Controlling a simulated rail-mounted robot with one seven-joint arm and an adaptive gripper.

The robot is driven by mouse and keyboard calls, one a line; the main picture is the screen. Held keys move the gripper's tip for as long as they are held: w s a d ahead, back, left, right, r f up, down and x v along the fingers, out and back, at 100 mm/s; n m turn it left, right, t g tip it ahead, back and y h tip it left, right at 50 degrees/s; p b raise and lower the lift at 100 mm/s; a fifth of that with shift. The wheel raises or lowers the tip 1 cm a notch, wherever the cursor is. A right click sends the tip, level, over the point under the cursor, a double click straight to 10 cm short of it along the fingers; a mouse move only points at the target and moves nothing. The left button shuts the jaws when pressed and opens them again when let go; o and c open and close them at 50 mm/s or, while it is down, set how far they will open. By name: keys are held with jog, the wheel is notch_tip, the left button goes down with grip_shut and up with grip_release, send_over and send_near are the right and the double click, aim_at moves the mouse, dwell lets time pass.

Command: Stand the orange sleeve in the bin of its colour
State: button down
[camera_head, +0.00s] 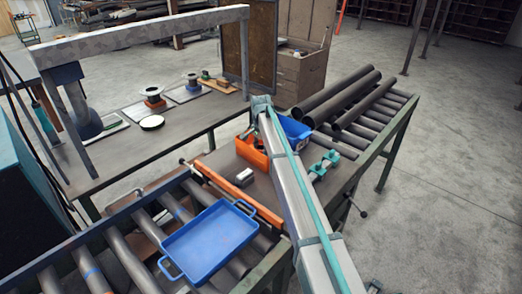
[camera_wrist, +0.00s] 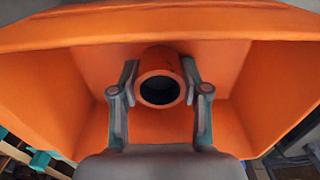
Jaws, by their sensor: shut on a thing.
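The orange sleeve (camera_wrist: 160,58) shows in the wrist view as a short tube with its dark open end facing the camera. My gripper (camera_wrist: 160,82) is shut on it, one grey finger on each side. The sleeve and fingertips are inside the orange bin (camera_wrist: 275,75), whose walls spread around them. Whether the sleeve's far end touches the bin floor cannot be told. In the head view the orange bin (camera_head: 250,156) stands on the bench, partly behind my arm. The sleeve and the fingertips cannot be made out there.
A blue bin (camera_head: 296,127) stands close behind the orange one, to the right. Teal clamps (camera_head: 325,165) are right of my arm. A blue tray (camera_head: 210,243) lies on the front rollers. Dark pipes (camera_head: 338,98) lie on the far rollers.

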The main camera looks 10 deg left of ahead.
aim_at(261, 147)
jog(key=c, duration=0.6)
grip_release()
jog(key=shift+f, duration=0.1)
jog(key=shift+o, duration=0.2)
notch_tip(261, 147, up, 12)
jog(key=b, duration=0.3)
jog(key=shift+r, duration=0.2)
jog(key=shift+d, duration=0.1)
